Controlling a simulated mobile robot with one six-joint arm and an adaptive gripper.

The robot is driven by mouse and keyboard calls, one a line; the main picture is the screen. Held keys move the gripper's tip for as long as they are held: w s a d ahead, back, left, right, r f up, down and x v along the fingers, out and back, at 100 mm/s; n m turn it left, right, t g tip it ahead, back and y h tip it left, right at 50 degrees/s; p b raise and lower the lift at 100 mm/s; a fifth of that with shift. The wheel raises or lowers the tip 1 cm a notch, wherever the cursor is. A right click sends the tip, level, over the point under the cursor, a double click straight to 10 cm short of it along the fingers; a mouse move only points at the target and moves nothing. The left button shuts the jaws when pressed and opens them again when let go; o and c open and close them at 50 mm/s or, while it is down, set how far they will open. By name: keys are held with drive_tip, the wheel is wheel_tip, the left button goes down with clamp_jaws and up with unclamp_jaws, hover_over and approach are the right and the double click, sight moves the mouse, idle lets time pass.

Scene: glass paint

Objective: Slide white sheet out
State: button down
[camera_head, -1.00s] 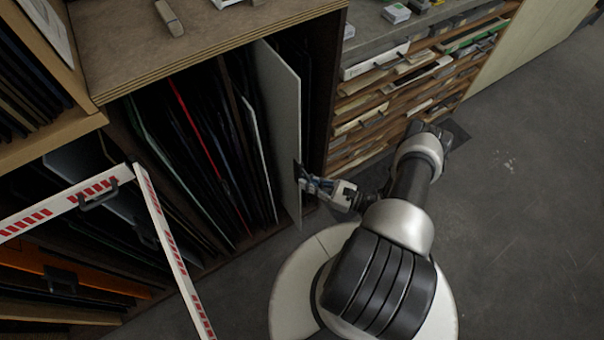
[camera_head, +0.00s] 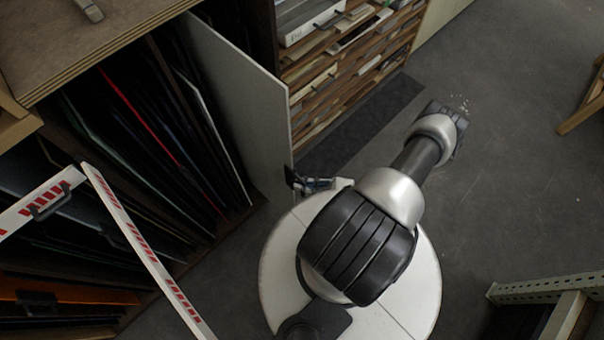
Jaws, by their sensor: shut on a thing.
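The white sheet (camera_head: 240,95) stands upright and sticks well out of the front of the wooden rack (camera_head: 110,48). Its rear part is still between the other sheets and the rack's right side wall. My gripper (camera_head: 293,181) is shut on the sheet's front edge, near the lower corner. The fingertips are small in the view and partly hidden by my own arm and the sheet.
Dark sheets, a red-edged one (camera_head: 140,118) and a thin pale-edged one (camera_head: 215,130) stand in the rack to the left. A striped red-and-white barrier (camera_head: 150,255) is at lower left. Drawers (camera_head: 335,75) stand behind the sheet. Grey floor (camera_head: 500,140) is open at right. A metal frame (camera_head: 545,290) is at lower right.

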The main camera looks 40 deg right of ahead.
drive_tip(key=shift+f, duration=0.1)
drive_tip(key=c, duration=2)
unclamp_jaws()
drive_tip(key=shift+d, duration=0.1)
drive_tip(key=v, duration=1.2)
